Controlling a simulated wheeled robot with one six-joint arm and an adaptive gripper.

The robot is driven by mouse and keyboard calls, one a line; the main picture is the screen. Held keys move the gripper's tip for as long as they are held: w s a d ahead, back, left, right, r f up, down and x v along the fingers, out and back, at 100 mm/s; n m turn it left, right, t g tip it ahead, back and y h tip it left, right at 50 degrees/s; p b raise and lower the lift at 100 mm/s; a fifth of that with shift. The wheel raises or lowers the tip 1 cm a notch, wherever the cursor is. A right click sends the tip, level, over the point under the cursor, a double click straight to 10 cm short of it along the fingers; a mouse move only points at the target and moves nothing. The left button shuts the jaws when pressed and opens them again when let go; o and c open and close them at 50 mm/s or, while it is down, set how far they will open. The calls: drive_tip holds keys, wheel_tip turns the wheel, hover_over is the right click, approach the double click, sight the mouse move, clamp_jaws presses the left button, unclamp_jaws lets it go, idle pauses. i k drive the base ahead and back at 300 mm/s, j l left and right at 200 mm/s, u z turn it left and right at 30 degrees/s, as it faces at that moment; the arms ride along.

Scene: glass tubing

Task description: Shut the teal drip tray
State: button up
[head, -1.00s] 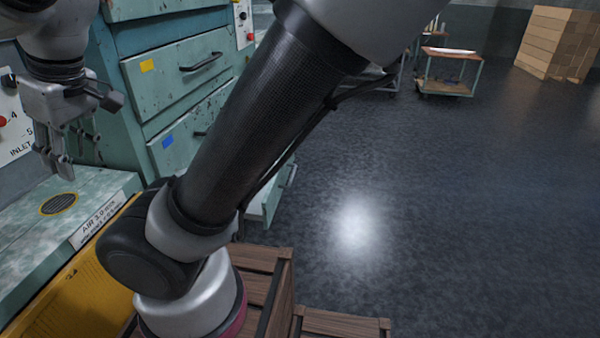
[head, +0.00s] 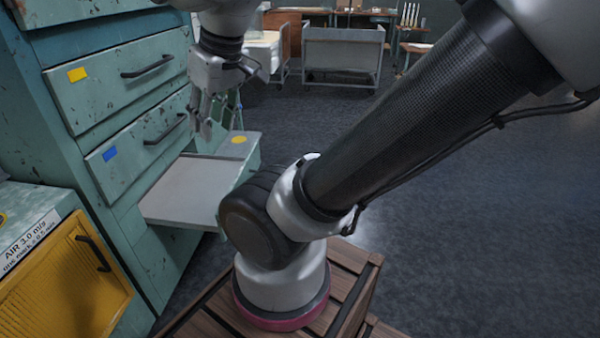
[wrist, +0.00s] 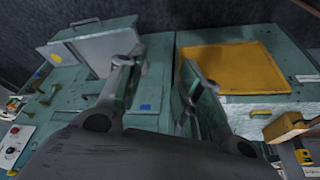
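The teal drip tray (head: 185,190) stands pulled out from the lower part of the teal cabinet in the head view. In the wrist view the pulled-out tray (wrist: 98,52) is at the upper left. My gripper (head: 207,122) appears above the tray's far side in the head view, apart from it as far as I can tell. In the wrist view my gripper (wrist: 163,72) has its fingers spread with nothing between them.
Shut drawers with a yellow label (head: 77,75) and a blue label (head: 109,154) are above the tray. A yellow door (head: 65,285) with a black handle is at the lower left. Grey carts (head: 342,55) stand farther back. The floor at right is open.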

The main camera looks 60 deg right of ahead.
sight(189, 193)
drive_tip(key=z, duration=1.15)
drive_tip(key=i+j+z, duration=0.2)
drive_tip(key=i+j, duration=0.15)
drive_tip(key=i+j+z, duration=0.15)
drive_tip(key=i+j, duration=0.15)
drive_tip(key=j, duration=0.15)
